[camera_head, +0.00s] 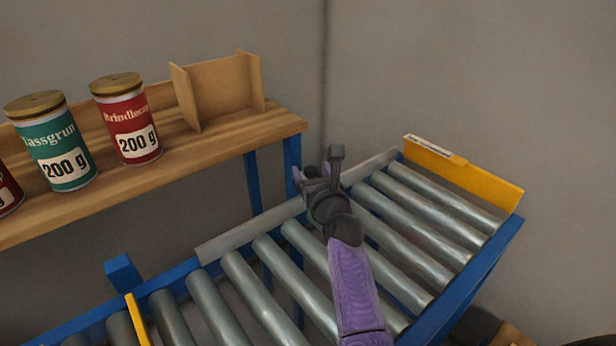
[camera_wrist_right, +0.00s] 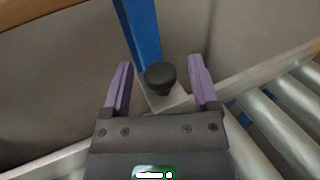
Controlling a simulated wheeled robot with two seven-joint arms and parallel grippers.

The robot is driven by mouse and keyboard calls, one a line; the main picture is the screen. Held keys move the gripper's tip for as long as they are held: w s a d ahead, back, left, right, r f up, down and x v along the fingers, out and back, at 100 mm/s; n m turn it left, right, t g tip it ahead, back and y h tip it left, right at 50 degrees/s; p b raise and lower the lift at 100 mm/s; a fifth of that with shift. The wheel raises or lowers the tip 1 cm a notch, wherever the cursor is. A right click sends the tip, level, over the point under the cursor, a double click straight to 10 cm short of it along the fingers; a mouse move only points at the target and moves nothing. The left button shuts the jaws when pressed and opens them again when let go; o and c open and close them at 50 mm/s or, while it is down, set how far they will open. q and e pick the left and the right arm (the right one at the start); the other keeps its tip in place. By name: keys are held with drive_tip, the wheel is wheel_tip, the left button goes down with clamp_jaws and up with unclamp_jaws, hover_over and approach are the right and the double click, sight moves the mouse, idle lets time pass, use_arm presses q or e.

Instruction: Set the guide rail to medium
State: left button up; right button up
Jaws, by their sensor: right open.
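The guide rail (camera_head: 248,230) is a grey metal bar along the far side of the roller conveyor; my right gripper hides its middle. In the right wrist view, the rail (camera_wrist_right: 268,72) runs diagonally behind my gripper. A black round knob (camera_wrist_right: 160,76) stands on a light grey plate (camera_wrist_right: 180,101) at the rail. My right gripper (camera_head: 314,174) is over the middle of the rail. In the right wrist view its purple fingers (camera_wrist_right: 160,66) are open, one on each side of the knob, with visible gaps. My left gripper is out of view.
Steel rollers (camera_head: 420,225) fill the blue-framed conveyor, with a yellow end stop (camera_head: 462,177) at the far right. A wooden shelf (camera_head: 215,150) behind carries a green can (camera_head: 52,145), a red can (camera_head: 127,120) and a wooden holder (camera_head: 222,92). A blue post (camera_wrist_right: 140,30) rises close behind the knob.

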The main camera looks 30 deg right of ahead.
drive_tip(key=shift+w+d, duration=0.2)
drive_tip(key=shift+w, duration=0.3)
clamp_jaws()
idle(0.6)
idle(0.3)
